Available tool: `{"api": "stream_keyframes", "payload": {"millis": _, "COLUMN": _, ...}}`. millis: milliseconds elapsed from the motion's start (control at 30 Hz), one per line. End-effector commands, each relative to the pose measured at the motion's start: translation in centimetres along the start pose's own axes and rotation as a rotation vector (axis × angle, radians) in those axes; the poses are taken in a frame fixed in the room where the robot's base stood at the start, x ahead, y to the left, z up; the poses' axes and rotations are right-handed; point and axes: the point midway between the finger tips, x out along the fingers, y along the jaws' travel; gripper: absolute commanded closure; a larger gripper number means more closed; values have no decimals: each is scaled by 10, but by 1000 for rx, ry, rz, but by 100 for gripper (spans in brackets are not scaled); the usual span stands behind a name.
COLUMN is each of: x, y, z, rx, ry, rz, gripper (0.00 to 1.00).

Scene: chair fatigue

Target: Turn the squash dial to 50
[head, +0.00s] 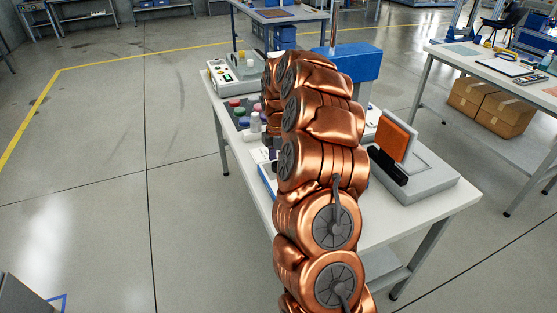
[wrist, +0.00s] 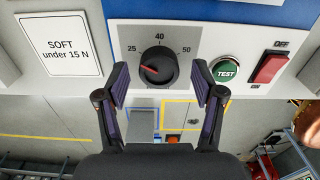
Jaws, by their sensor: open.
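The squash dial (wrist: 159,57) is a round black knob on a grey panel in the wrist view, with 25, 40 and 50 printed around it. My gripper (wrist: 158,76) is open, with one finger on each side of the dial's lower part in the picture. Gaps show between both fingers and the knob, and I cannot tell how far the fingertips are from the panel. In the head view my arm covers the gripper and the dial.
Right of the dial are a green TEST button (wrist: 226,71) and a red rocker switch (wrist: 270,67). A "SOFT under 15 N" sign (wrist: 60,45) is at left. In the head view the white table (head: 425,214) carries a device with an orange pad (head: 390,140) and a control box (head: 221,77).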

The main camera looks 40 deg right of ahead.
Motion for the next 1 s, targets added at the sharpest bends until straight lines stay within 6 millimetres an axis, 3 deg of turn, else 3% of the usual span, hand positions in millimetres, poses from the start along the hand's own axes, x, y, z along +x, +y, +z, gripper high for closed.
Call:
{"api": "stream_keyframes", "payload": {"millis": 333, "x": 6, "y": 1, "z": 0, "rx": 1, "ry": -1, "rz": 3, "gripper": 33}}
{"api": "stream_keyframes", "payload": {"millis": 900, "x": 6, "y": 0, "z": 0, "rx": 1, "ry": -1, "rz": 2, "gripper": 92}}
{"api": "stream_keyframes", "payload": {"millis": 1000, "x": 6, "y": 0, "z": 2, "rx": 2, "ry": -1, "rz": 2, "gripper": 92}}
